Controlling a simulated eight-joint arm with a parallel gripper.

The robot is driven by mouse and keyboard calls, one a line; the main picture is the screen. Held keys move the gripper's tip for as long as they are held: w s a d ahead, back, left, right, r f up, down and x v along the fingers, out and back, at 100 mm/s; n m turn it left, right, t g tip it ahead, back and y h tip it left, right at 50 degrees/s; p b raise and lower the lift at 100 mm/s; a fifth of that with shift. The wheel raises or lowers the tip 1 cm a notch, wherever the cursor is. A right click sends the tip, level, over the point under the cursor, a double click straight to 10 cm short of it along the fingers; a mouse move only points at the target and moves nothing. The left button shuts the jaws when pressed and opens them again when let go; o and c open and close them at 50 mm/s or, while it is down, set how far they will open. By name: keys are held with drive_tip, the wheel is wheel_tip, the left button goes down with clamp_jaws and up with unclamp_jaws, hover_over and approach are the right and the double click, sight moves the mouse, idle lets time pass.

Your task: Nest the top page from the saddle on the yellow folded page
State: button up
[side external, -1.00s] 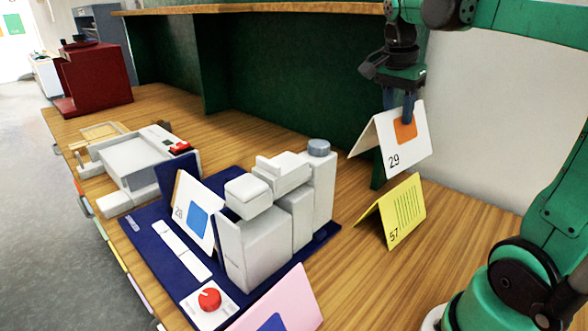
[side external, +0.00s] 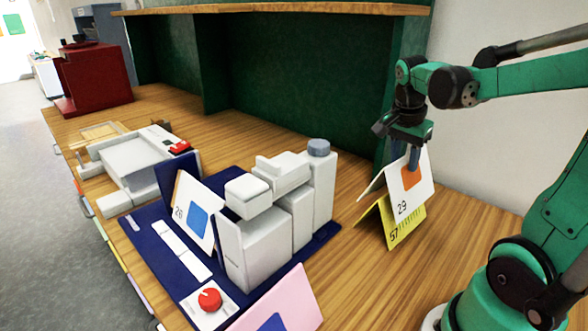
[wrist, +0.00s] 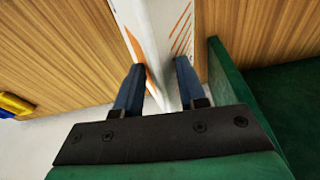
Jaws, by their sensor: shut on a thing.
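My gripper (side external: 413,160) is shut on a folded white page (side external: 418,190) marked 29, with an orange square. In the wrist view, the fingers (wrist: 158,88) pinch the page (wrist: 160,40) from both sides near its fold. The yellow folded page (side external: 408,231) marked 57 stands like a tent on the table. The white page is just above or around its upper part and hides most of it; I cannot tell whether they touch.
A pink page (side external: 285,300) and a red knob (side external: 209,299) are at the front. A grey tray device (side external: 135,160) and a red machine (side external: 93,78) stand left. A green partition (side external: 290,80) runs behind. Bare tabletop (side external: 470,215) lies right of the pages.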

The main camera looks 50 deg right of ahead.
drive_tip(key=shift+a+x, duration=0.2)
drive_tip(key=shift+x, duration=0.75)
drive_tip(key=shift+a+x, duration=0.2)
drive_tip(key=shift+x, duration=0.7)
drive_tip(key=shift+a+x, duration=0.2)
drive_tip(key=shift+x, duration=0.75)
drive_tip(key=shift+f, duration=0.1)
drive_tip(key=o, duration=0.9)
drive_tip(key=shift+o, duration=0.2)
drive_tip(key=shift+v, duration=3)
